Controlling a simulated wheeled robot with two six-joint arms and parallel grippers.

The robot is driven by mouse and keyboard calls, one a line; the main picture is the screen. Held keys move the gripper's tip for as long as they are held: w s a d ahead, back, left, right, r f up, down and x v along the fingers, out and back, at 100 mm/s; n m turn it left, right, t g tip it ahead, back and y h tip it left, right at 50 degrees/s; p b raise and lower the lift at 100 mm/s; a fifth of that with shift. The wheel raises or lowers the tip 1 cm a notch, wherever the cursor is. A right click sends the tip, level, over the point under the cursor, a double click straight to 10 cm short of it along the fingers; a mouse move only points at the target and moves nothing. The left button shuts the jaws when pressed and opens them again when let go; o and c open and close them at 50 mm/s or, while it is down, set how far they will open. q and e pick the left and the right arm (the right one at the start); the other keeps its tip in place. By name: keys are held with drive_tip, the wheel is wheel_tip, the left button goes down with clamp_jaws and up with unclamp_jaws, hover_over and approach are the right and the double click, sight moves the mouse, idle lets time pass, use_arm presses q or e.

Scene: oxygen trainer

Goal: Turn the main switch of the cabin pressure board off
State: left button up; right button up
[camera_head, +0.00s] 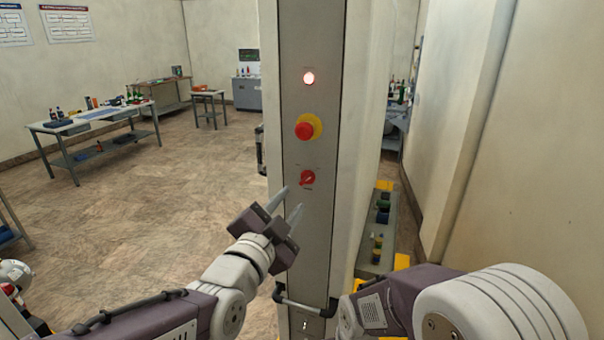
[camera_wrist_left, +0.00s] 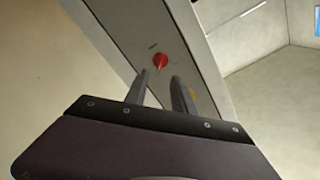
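The main switch (camera_head: 307,177) is a small red rotary knob on the grey front panel (camera_head: 312,30) of a tall narrow cabinet. Its pointer looks slanted, but I cannot read its labels. My left gripper (camera_head: 294,198) is open and empty, its two fingertips just below and left of the knob. In the left wrist view the red knob (camera_wrist_left: 160,60) shows beyond the tips of the open fingers (camera_wrist_left: 158,78), with no clear contact. My right arm comes in at the lower right; its gripper does not show.
Above the switch are a red mushroom button on a yellow ring (camera_head: 305,130) and a lit lamp (camera_head: 309,78). A dark handle (camera_head: 305,306) sticks out low on the cabinet. A bench (camera_head: 92,128) stands far left; the floor between is clear. A wall rises at right.

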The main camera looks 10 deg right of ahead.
sight(306, 180)
use_arm(q)
drive_tip(key=p+x, duration=0.3)
drive_tip(key=x, duration=0.5)
drive_tip(key=shift+w+d+p, duration=0.2)
drive_tip(key=shift+p, duration=0.1)
drive_tip(key=shift+a, duration=0.1)
drive_tip(key=shift+s, duration=0.1)
clamp_jaws()
